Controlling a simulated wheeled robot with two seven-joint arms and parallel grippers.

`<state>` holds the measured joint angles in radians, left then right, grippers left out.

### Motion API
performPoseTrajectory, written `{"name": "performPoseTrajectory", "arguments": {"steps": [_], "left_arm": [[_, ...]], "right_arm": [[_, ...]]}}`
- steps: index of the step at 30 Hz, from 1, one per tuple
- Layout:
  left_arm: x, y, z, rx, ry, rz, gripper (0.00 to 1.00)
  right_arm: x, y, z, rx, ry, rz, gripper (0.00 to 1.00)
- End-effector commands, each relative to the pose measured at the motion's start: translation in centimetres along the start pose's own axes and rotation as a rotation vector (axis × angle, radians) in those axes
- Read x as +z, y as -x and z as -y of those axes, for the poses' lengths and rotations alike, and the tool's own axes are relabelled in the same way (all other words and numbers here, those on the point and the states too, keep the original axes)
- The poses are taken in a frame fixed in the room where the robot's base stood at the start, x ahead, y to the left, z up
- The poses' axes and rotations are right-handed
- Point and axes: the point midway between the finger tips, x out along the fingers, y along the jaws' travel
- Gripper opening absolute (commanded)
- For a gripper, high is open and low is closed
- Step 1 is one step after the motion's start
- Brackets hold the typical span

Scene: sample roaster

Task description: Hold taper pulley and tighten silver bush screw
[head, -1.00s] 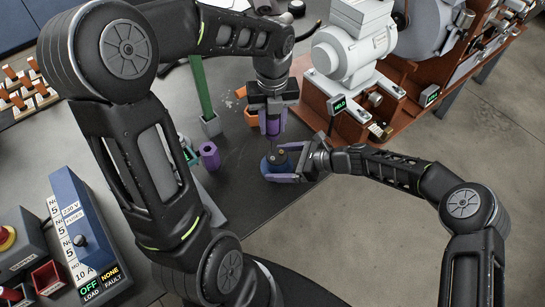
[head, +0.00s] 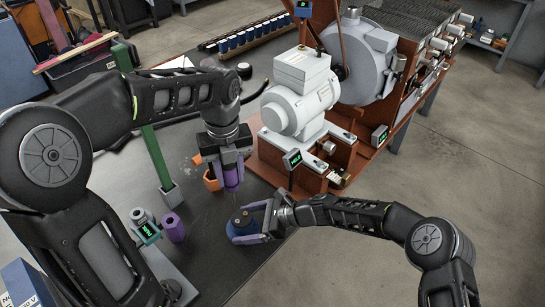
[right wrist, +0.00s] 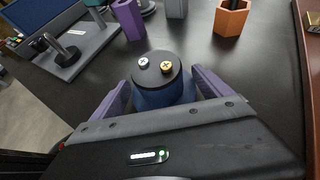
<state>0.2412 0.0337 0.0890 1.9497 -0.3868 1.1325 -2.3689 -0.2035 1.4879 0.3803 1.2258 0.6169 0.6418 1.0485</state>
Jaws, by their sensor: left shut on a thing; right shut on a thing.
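The taper pulley (head: 241,228) is a blue round body with a dark top, standing on the dark bench mat. The right wrist view shows the pulley (right wrist: 163,92) with a silver screw (right wrist: 143,62) and a brass-coloured screw (right wrist: 166,66) in its top. My right gripper (head: 262,222) is shut around the pulley, its purple fingers on either side. My left gripper (head: 231,178) points down behind and slightly left of the pulley, apart from it, beside an orange holder (head: 211,181). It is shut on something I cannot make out. No tool shows on the screws.
A purple holder (head: 173,228) and a device with a green display (head: 148,232) stand left of the pulley. A green post (head: 150,140) rises behind them. The white roaster motor (head: 300,90) on its brown base stands behind right. Bare mat lies in front.

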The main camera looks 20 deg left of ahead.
Motion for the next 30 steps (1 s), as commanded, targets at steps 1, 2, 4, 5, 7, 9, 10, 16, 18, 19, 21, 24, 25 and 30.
{"name": "performPoseTrajectory", "arguments": {"steps": [1,2,4,5,7,9,10,16,18,19,21,24,25,30], "left_arm": [[0.0,0.0,0.0,0.000,0.000,0.000,0.00],[0.0,0.0,0.0,0.000,0.000,0.000,0.00],[0.0,0.0,0.0,0.000,0.000,0.000,0.00],[0.0,0.0,0.0,0.000,0.000,0.000,0.00],[0.0,0.0,0.0,0.000,0.000,0.000,0.00],[0.0,0.0,0.0,0.000,0.000,0.000,0.00],[0.0,0.0,0.0,0.000,0.000,0.000,0.00],[0.0,0.0,0.0,0.000,0.000,0.000,0.00],[0.0,0.0,0.0,0.000,0.000,0.000,0.00],[0.0,0.0,0.0,0.000,0.000,0.000,0.00],[0.0,0.0,0.0,0.000,0.000,0.000,0.00],[0.0,0.0,0.0,0.000,0.000,0.000,0.00],[0.0,0.0,0.0,0.000,0.000,0.000,0.00],[0.0,0.0,0.0,0.000,0.000,0.000,0.00]], "right_arm": [[-0.1,0.0,0.1,-0.001,0.000,-0.001,0.34],[-0.1,0.0,0.1,-0.001,0.000,-0.001,0.34],[-0.1,0.0,0.0,-0.001,0.000,-0.001,0.92],[-0.1,0.0,0.0,-0.001,0.000,-0.001,0.94],[0.0,0.0,0.0,-0.001,0.000,-0.001,1.00],[0.0,0.0,0.0,-0.001,0.000,-0.001,1.00],[0.0,0.0,0.0,-0.001,0.000,0.000,1.00],[0.0,0.2,0.0,-0.001,0.000,0.000,1.00],[0.0,0.6,0.1,-0.001,0.000,0.000,1.00],[0.0,0.8,0.1,-0.001,-0.001,0.000,1.00],[0.0,1.6,0.1,-0.003,0.000,-0.001,1.00],[0.0,3.2,0.1,-0.004,0.000,-0.001,1.00],[0.0,3.8,0.1,-0.003,0.000,-0.001,1.00],[-0.1,7.4,0.1,-0.004,0.000,-0.002,1.00]]}}
